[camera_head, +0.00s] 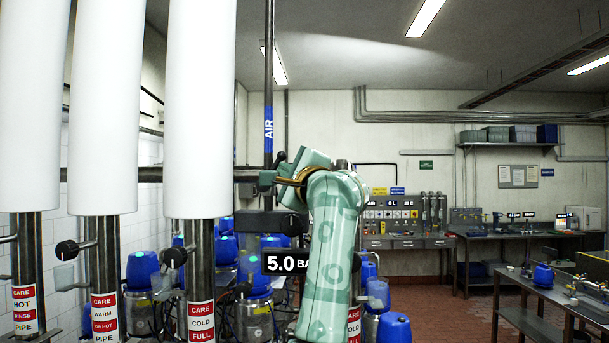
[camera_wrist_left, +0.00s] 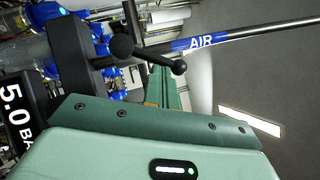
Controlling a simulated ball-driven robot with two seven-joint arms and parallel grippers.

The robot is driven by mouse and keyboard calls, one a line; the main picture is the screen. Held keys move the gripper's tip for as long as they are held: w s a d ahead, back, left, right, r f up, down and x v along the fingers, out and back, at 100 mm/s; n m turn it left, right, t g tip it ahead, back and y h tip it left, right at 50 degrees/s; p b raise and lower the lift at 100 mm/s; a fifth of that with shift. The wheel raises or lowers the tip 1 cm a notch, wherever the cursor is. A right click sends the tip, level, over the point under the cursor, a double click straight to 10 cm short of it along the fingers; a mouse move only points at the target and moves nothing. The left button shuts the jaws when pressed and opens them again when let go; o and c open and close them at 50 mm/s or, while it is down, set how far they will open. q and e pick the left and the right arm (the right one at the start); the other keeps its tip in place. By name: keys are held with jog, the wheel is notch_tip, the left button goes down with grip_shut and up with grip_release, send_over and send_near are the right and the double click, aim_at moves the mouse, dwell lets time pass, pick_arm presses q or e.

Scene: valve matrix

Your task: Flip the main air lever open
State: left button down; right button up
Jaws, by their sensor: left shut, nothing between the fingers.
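The air pipe (camera_head: 269,85) is a thin dark vertical pipe with a blue AIR label (camera_head: 268,130). In the left wrist view the main air lever (camera_wrist_left: 152,57) is a short black bar with a ball end, running from a round black hub (camera_wrist_left: 122,47) beside the pipe. My left gripper (camera_head: 268,181) is at the height just below the label, at the pipe. Its green fingers (camera_wrist_left: 160,84) are shut and empty, close to the lever's ball end; whether they touch it I cannot tell. In the head view the gripper and arm hide most of the lever. My right gripper is out of view.
A black 5.0 BAR display (camera_head: 283,263) sits below my gripper, partly hidden by my arm. Thick white-topped pipes (camera_head: 200,110) with black-knobbed handles stand to the left. Blue-topped containers (camera_head: 255,275) stand behind. A metal table (camera_head: 540,295) is at right, with open floor between.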

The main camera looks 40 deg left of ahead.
pick_arm(q)
jog(key=n, duration=0.1)
jog(key=a+r+n+g+h+p, duration=0.1)
jog(key=n, duration=0.1)
jog(key=s+r+n+h+p, duration=0.1)
jog(key=shift+a+n+g, duration=0.3)
jog(key=shift+a+g, duration=0.05)
jog(key=shift+g, duration=0.05)
jog(key=shift+s+a, duration=0.1)
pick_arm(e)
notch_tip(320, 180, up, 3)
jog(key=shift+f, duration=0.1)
pick_arm(q)
jog(key=shift+n, duration=0.3)
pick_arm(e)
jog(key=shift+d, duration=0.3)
pick_arm(q)
jog(key=shift+f, duration=0.1)
